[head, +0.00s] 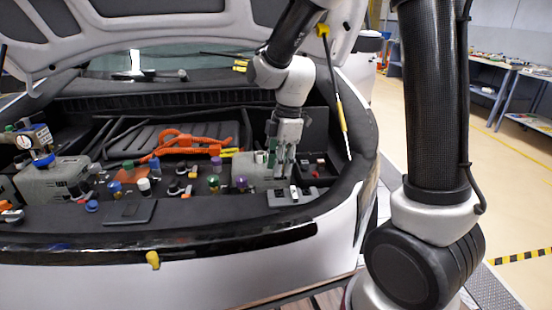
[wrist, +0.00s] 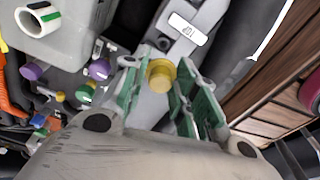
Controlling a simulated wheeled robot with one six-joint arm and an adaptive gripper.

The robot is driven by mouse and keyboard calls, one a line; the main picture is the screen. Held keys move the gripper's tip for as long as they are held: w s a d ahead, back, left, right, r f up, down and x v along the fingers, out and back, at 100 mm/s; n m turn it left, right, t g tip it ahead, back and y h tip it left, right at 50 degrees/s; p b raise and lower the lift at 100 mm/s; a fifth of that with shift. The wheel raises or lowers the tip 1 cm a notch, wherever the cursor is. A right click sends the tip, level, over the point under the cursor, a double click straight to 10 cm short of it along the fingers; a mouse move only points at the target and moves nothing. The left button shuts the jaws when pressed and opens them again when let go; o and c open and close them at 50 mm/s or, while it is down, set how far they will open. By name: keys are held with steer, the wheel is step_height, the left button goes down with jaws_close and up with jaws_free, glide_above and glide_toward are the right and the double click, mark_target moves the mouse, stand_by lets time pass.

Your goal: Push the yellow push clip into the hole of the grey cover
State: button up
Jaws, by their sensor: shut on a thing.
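The yellow push clip (wrist: 161,74) shows in the wrist view as a round yellow head between the green pads of my gripper (wrist: 158,95). My gripper is shut on it. The grey cover (wrist: 205,15) lies beyond the fingertips, with a white label on it. In the head view my gripper (head: 282,168) points down just above and behind the grey cover (head: 278,200), at the right of the bay. The clip cannot be made out there. The hole and the clip's lower end are hidden, so I cannot tell whether they touch.
A grey tank (head: 250,171) stands close left of my gripper. Several coloured caps (head: 216,182) and an orange cable (head: 180,142) lie further left. A dark box (head: 318,170) is close on the right. The raised hood (head: 140,28) hangs above.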

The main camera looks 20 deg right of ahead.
glide_above(277, 197)
steer(key=shift+w+d+f, duration=0.1)
steer(key=shift+d+f, duration=0.05)
steer(key=shift+f, duration=0.8)
steer(key=shift+w+d+f, duration=0.1)
steer(key=shift+d+f, duration=0.05)
steer(key=shift+f, duration=0.85)
steer(key=shift+d+f, duration=0.15)
steer(key=shift+f, duration=0.8)
steer(key=shift+f, duration=0.85)
steer(key=shift+r, duration=0.2)
steer(key=shift+r, duration=0.35)
steer(key=shift+f, duration=0.5)
stand_by(0.5)
steer(key=o, duration=0.7)
